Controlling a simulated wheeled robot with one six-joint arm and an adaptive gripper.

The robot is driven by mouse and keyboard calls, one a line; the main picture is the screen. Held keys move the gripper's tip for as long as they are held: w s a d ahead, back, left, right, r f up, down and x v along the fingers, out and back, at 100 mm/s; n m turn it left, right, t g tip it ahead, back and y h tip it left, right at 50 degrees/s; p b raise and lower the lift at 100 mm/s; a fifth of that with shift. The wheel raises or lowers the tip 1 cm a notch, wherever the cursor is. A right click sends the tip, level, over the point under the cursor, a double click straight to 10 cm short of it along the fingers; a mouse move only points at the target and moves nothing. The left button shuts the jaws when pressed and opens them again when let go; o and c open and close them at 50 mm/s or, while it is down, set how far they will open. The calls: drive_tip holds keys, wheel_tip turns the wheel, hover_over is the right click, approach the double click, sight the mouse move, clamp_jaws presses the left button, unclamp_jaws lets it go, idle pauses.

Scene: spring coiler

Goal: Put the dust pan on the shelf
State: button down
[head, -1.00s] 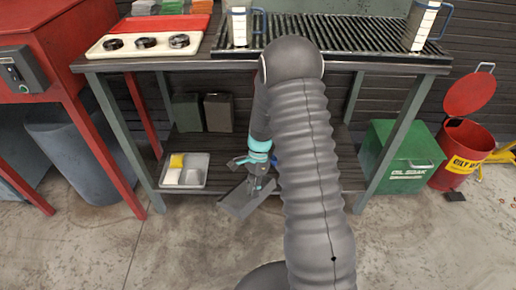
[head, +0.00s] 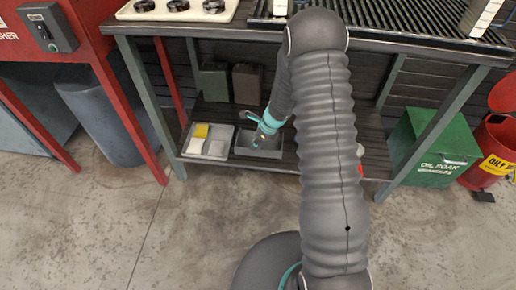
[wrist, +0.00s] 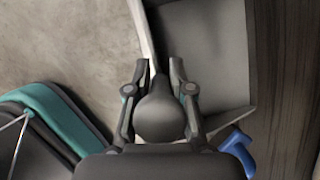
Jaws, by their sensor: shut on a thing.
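The grey dust pan (head: 272,152) is at the front of the lower wooden shelf (head: 375,158), just right of a grey tray. I cannot tell whether it rests on the shelf or hangs a little above it. My gripper (head: 262,138) reaches down to it from behind my arm. In the wrist view my gripper (wrist: 160,68) is shut around the dark rounded handle of the dust pan (wrist: 208,45). The shelf's dark wood (wrist: 287,80) shows along the right side there, and the pan's far end is cut off.
The tray (head: 222,131) beside the pan holds a yellow block and white ones. Two dark boxes (head: 247,83) stand further back. The bench top (head: 400,50) lies above the shelf. A green bin (head: 435,145) stands right. A blue part (wrist: 238,150) shows near my gripper.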

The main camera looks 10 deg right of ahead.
drive_tip(key=shift+f+b, duration=0.4)
drive_tip(key=shift+f, duration=1.6)
drive_tip(key=c, duration=1)
unclamp_jaws()
drive_tip(key=shift+r, duration=0.1)
drive_tip(key=p+v, duration=0.2)
drive_tip(key=v, duration=1)
